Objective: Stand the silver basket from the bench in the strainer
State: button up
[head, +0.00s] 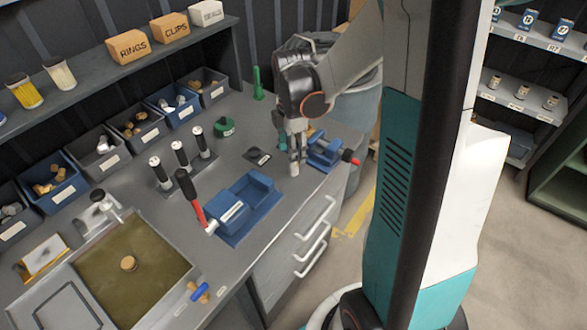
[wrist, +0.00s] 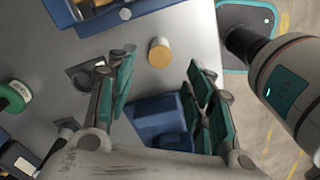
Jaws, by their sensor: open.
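My gripper (head: 297,148) is open above the bench's front edge. In the wrist view its fingers (wrist: 160,72) are spread wide with nothing held. A small pale cylinder (head: 294,170) stands upright just below the fingertips in the head view. In the wrist view this cylinder (wrist: 159,52) has a tan side and a light top, and lies ahead of the gap between the fingers. I cannot tell whether it is the silver basket. A blue fixture (head: 262,187) with a white label and a red lever is left of my gripper; I cannot tell whether it is the strainer.
A blue vise (head: 325,152) stands close right of my gripper. Bins (head: 175,105) line the back. A shallow tray (head: 150,241) is front left.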

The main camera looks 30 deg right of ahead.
jog(key=f, duration=0.1)
jog(key=f+b, duration=0.1)
jog(key=f, duration=0.2)
jog(key=shift+d+f+b, duration=0.25)
jog(key=shift+d+b, duration=0.05)
jog(key=shift+b, duration=0.1)
jog(key=c, duration=1)
jog(key=shift+r, duration=0.1)
jog(key=shift+c, duration=0.2)
